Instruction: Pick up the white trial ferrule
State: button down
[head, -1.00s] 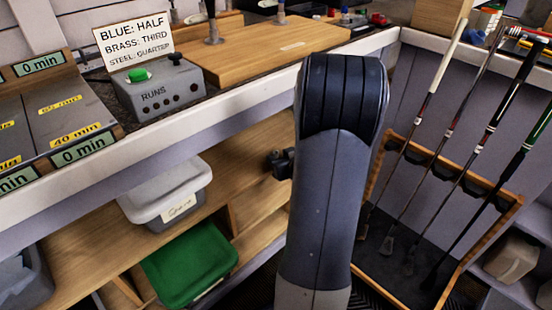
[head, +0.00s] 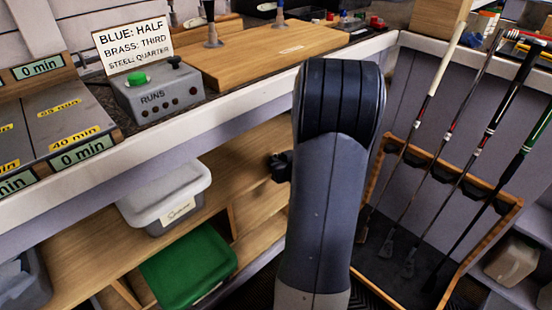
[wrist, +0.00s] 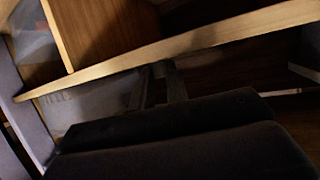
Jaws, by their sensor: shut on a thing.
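I cannot make out the white trial ferrule in either view. My gripper (wrist: 158,86) shows in the wrist view as two dark fingers close together, below a pale wooden shelf edge. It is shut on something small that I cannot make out. In the head view my own arm covers the middle of the picture and hides most of the gripper.
A workbench (head: 230,104) crosses the back, with a wooden board (head: 262,52) and a grey RUNS box (head: 158,94) on it. Below are shelves with a white-lidded bin (head: 165,190) and a green-lidded bin (head: 188,265). A club rack (head: 480,265) stands at right.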

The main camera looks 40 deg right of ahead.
jog(key=shift+r, duration=0.1)
notch_tip(320, 180, up, 3)
jog(key=shift+r+p, duration=0.1)
jog(key=shift+p, duration=0.95)
jog(key=shift+s+r, duration=0.15)
jog(key=shift+r, duration=0.15)
jog(key=s+a+p, duration=0.3)
jog(key=s+a, duration=0.1)
jog(key=s, duration=1.3)
jog(key=shift+s+f, duration=0.15)
jog(key=shift+f, duration=0.1)
jog(key=shift+a, duration=0.15)
